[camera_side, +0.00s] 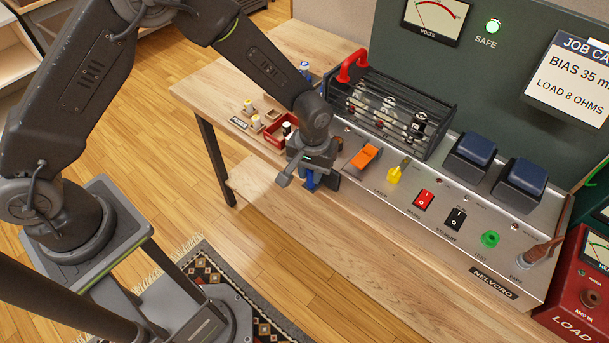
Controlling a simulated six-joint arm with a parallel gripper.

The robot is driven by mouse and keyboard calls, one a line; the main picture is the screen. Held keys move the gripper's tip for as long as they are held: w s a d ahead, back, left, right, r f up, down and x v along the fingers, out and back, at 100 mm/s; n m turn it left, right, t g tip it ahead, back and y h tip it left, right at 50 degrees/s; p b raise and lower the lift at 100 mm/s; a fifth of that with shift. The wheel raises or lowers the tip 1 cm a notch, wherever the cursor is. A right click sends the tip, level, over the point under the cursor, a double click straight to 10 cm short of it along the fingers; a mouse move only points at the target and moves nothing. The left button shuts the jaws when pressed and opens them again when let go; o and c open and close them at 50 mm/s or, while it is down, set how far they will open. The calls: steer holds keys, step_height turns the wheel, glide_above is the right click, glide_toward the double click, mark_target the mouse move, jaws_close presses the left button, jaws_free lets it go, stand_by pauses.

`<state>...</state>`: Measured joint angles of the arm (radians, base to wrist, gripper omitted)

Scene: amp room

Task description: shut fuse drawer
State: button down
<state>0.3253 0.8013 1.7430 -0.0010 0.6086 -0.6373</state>
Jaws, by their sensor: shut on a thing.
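My gripper (309,177) is at the left end of the amp's sloping metal front panel (383,205), pointing down. It is shut on a small blue piece (309,183) that shows between and below its fingers. This blue piece may be part of the fuse drawer, but my gripper covers most of it and I cannot tell. No drawer opening or gap is clearly visible, so how far the drawer stands out is hidden.
An orange lever (366,156), yellow key (395,174), red switch (424,199), black switch (455,219) and green knob (490,239) line the panel. A tube cage with a red handle (353,65) stands behind. A red tray (277,134) sits left on the wooden bench.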

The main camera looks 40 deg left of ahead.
steer(key=shift+w, duration=0.3)
steer(key=c, duration=1)
jaws_free()
steer(key=shift+r, duration=0.2)
step_height(320, 180, up, 14)
steer(key=shift+s+f, duration=0.1)
steer(key=shift+f, duration=0.15)
steer(key=s+a+r+m+t, duration=0.1)
steer(key=s+a+r+t, duration=0.1)
steer(key=s+a+r, duration=0.3)
steer(key=s+a+r+m+t, duration=0.1)
steer(key=s+a+r, duration=0.3)
steer(key=r, duration=0.4)
steer(key=s+a+t, duration=0.1)
steer(key=s, duration=0.3)
steer(key=s+a+r+m+t, duration=0.1)
steer(key=s+a, duration=0.1)
steer(key=s, duration=0.2)
steer(key=s+a+r, duration=0.1)
steer(key=s+a, duration=0.1)
steer(key=s, duration=0.2)
steer(key=shift+s+a+m+t, duration=0.1)
steer(key=shift+m+t, duration=0.2)
steer(key=shift+t, duration=0.1)
